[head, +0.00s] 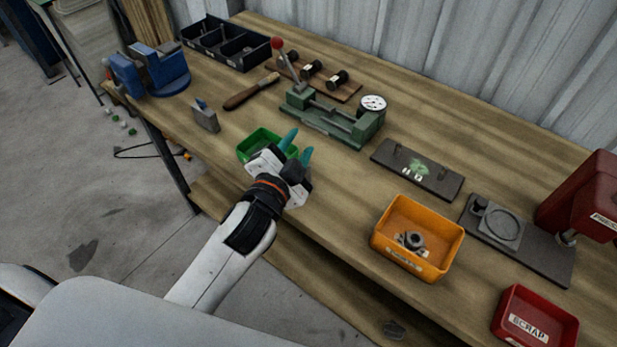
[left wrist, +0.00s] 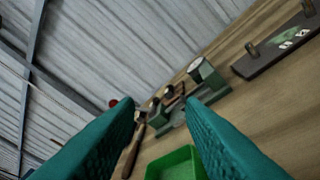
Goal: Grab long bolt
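No long bolt can be made out for certain. The green bin (head: 252,146) stands near the front edge of the bench, partly hidden by my left gripper (head: 299,146); its contents cannot be seen. That gripper is over the bin's right side, its teal fingers apart with nothing between them. In the left wrist view, the open fingers (left wrist: 165,125) frame the green bin (left wrist: 178,160) at the bottom. The orange bin (head: 393,250) holds several grey metal parts, among them a nut-like ring. My right gripper is not in view.
A green fixture with a dial (head: 352,127) stands behind the gripper. A dark plate with two pegs (head: 440,184) lies to its right. A red scrap bin (head: 514,300) and red press (head: 585,200) stand at right. A wooden-handled tool (head: 245,95) and blue vise (head: 165,75) are at left.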

